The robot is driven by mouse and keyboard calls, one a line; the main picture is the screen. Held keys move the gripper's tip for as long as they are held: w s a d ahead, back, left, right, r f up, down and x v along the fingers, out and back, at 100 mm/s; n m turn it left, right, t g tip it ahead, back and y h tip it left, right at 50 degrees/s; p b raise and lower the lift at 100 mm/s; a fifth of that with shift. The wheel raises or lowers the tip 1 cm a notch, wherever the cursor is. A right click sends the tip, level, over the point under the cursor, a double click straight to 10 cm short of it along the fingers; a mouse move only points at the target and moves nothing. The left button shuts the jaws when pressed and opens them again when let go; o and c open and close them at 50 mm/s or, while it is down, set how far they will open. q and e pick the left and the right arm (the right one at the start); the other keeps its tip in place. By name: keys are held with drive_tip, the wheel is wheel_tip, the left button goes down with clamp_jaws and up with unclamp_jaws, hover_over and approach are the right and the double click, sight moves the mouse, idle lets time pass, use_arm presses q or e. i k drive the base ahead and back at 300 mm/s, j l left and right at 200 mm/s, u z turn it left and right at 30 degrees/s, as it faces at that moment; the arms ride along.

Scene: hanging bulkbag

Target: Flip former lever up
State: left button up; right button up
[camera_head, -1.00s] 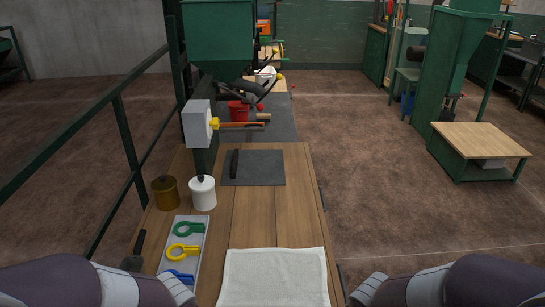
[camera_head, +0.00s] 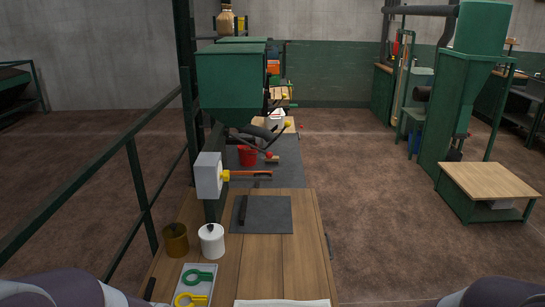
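A lever with an orange-red handle (camera_head: 252,173) sticks out to the right, about level, from a yellow hub (camera_head: 226,176) on a light grey box (camera_head: 208,176). The box is fixed to a dark green post at the far left edge of the wooden bench. No label shows, so I cannot tell for certain that this is the former lever. Parts of my two arms show at the bottom left and bottom right corners. Both of my grippers are out of view, and nothing of mine touches the lever.
The wooden bench (camera_head: 290,255) holds a dark mat (camera_head: 273,215) with a black tool, a brown pot (camera_head: 175,241), a white pot (camera_head: 212,241) and a tray of coloured rings. A green hopper (camera_head: 232,80) hangs above. A green railing runs left.

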sight(269, 154)
drive_tip(key=z, duration=4.05)
drive_tip(key=i+u, duration=0.5)
drive_tip(key=i, duration=0.2)
drive_tip(key=i+j+u, duration=0.2)
drive_tip(key=u, duration=0.25)
drive_tip(key=i+j+u, duration=0.2)
drive_tip(key=u, duration=0.25)
drive_tip(key=i+u, duration=0.6)
drive_tip(key=u, duration=0.25)
drive_tip(key=i+l+u, duration=0.1)
drive_tip(key=i+u, duration=0.2)
drive_tip(key=u, duration=0.15)
drive_tip(key=i+l+u, duration=0.2)
drive_tip(key=u, duration=0.25)
drive_tip(key=i+j+u, duration=0.25)
drive_tip(key=i+u, duration=0.2)
drive_tip(key=i, duration=0.55)
drive_tip(key=i+l+u, duration=0.1)
drive_tip(key=i+u, duration=0.4)
drive_tip(key=i, duration=0.45)
drive_tip(key=i+u, duration=0.1)
drive_tip(key=i, duration=1.05)
drive_tip(key=i+u, duration=0.15)
drive_tip(key=i, duration=0.45)
drive_tip(key=i+l+u, duration=0.1)
drive_tip(key=i, duration=0.45)
drive_tip(key=i+l+u, duration=0.1)
drive_tip(key=i, duration=0.45)
drive_tip(key=i+l+u, duration=0.15)
drive_tip(key=u, duration=3.85)
